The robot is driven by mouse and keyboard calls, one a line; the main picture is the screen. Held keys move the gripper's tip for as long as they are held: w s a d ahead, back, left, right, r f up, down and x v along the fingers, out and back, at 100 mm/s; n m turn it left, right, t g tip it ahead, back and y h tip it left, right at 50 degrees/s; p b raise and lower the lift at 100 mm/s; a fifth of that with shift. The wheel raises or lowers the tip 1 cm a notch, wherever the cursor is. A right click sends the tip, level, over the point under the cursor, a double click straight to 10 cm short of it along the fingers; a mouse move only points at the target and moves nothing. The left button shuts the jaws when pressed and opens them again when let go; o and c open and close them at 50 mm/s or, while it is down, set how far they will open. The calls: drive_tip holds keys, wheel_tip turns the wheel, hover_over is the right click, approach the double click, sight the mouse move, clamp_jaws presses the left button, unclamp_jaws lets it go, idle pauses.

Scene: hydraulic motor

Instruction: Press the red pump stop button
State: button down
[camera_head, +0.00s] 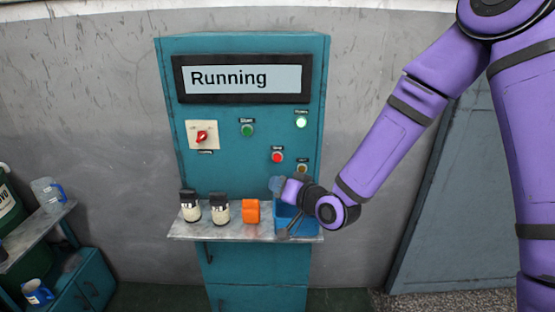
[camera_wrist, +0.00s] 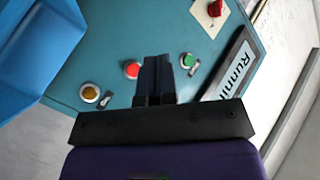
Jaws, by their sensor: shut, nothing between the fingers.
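The red button (camera_head: 277,157) is on the front of the teal cabinet (camera_head: 225,175), below and right of the green button (camera_head: 247,130). In the wrist view the red button (camera_wrist: 132,69) shows just left of the dark fingers, and the green button (camera_wrist: 188,60) just right of them. My gripper (camera_head: 275,184) is in front of the cabinet, a little below the red button in the head view. In the wrist view my gripper (camera_wrist: 157,62) has its fingers together and empty. I cannot tell how far the fingertips are from the panel. The display (camera_head: 246,79) reads "Running".
A yellow button (camera_head: 302,168) and a lit lamp (camera_head: 301,121) are at the panel's right. A red rotary switch (camera_head: 202,136) is at left. The shelf (camera_head: 190,232) below holds two bottles, an orange object (camera_head: 251,211) and a blue bin (camera_head: 284,222).

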drive_tip(key=w, duration=0.8)
drive_tip(key=shift+w+d, duration=0.15)
drive_tip(key=shift+w, duration=0.05)
drive_tip(key=shift+w, duration=0.15)
idle(1.9)
drive_tip(key=shift+w, duration=0.25)
drive_tip(key=shift+w, duration=0.4)
idle(0.7)
drive_tip(key=shift+s, duration=0.8)
drive_tip(key=shift+s, duration=0.15)
drive_tip(key=shift+s, duration=2.4)
